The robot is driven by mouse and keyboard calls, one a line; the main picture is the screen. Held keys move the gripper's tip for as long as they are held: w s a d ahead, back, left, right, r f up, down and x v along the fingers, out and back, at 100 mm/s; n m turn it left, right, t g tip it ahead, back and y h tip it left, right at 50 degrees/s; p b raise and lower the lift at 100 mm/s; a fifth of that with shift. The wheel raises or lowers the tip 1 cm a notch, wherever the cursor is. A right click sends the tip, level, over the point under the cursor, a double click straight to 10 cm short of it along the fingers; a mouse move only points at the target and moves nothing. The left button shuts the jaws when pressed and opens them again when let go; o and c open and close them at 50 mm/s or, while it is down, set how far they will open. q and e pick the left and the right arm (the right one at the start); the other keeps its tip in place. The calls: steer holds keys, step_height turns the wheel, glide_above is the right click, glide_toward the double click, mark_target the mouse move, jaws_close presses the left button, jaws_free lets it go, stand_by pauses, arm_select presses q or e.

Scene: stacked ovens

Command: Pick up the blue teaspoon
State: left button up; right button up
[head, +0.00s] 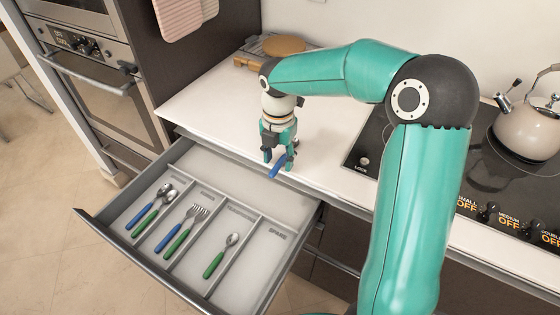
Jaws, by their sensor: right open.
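My right gripper (278,157) points down over the front edge of the white counter, with its fingers apart. A blue handle (278,170), which looks like that of the blue teaspoon, lies at the counter edge by the fingertips and slants toward the open drawer. Its other end is hidden behind the gripper. I cannot tell whether the fingers touch it. My left gripper is not in view.
The open drawer (148,257) has compartments. Blue and green spoons (150,208), blue and green forks (182,232) and a green teaspoon (221,256) lie in separate ones. A stovetop with a kettle (528,130) is at right. A wooden board (284,46) lies at the back.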

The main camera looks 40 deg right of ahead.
steer(key=shift+f, duration=0.45)
steer(key=shift+c, duration=0.3)
jaws_close()
steer(key=shift+r, duration=0.2)
